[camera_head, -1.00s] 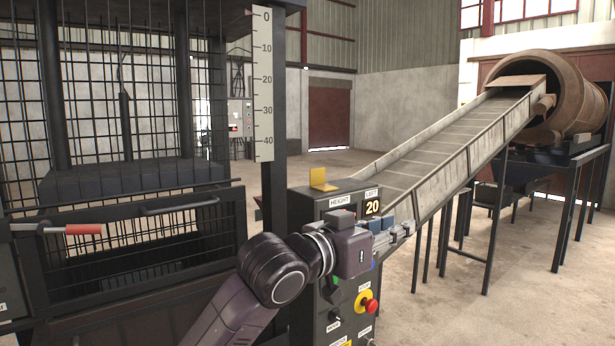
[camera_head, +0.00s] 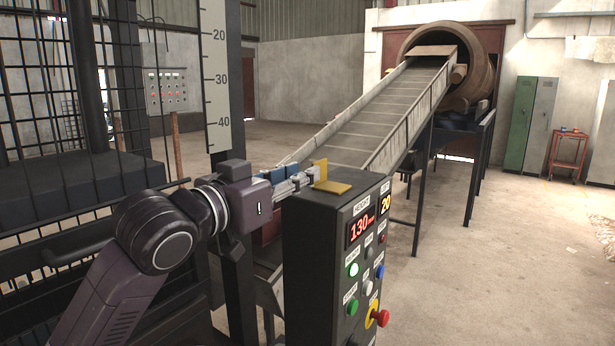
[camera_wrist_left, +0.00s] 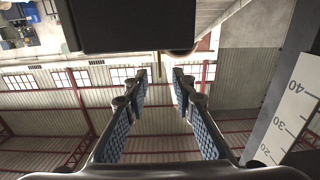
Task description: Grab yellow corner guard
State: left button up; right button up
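The yellow corner guard (camera_head: 334,187) rests on the top of the dark control box (camera_head: 312,240), with one flat leg lying down and the other upright. My left gripper (camera_head: 306,179) reaches in from the left, level with the box top, its fingertips close to the guard's upright leg. In the left wrist view the blue-padded fingers (camera_wrist_left: 162,73) are apart, with nothing held between the pads. A thin yellow edge of the guard (camera_wrist_left: 159,64) shows by the fingertips, below the box's dark shape. Contact cannot be told. My right gripper is out of view.
The box front carries a red stop button (camera_head: 382,318), other buttons and a display. A conveyor (camera_head: 375,120) rises behind it to a rusty drum (camera_head: 480,65). A scale post (camera_head: 217,80) and mesh cage (camera_head: 60,90) stand at left. Open floor lies to the right.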

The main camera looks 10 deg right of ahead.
aim_at(319, 163)
pick_arm(q)
jog(key=d, duration=0.1)
jog(key=w+p, duration=0.1)
jog(key=d, duration=0.1)
jog(key=shift+w+d+r, duration=0.25)
jog(key=shift+d+r, duration=0.05)
jog(key=shift+r, duration=0.05)
jog(key=w+d+p, duration=0.1)
jog(key=w+p, duration=0.1)
jog(key=w, duration=0.1)
jog(key=shift+d, duration=0.35)
jog(key=shift+w+d+f+p, duration=0.15)
jog(key=shift+w+d+p, duration=0.1)
jog(key=shift+d+p, duration=0.15)
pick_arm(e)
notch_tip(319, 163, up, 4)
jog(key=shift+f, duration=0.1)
pick_arm(q)
jog(key=shift+c, duration=0.5)
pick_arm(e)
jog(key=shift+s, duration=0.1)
pick_arm(q)
grip_shut()
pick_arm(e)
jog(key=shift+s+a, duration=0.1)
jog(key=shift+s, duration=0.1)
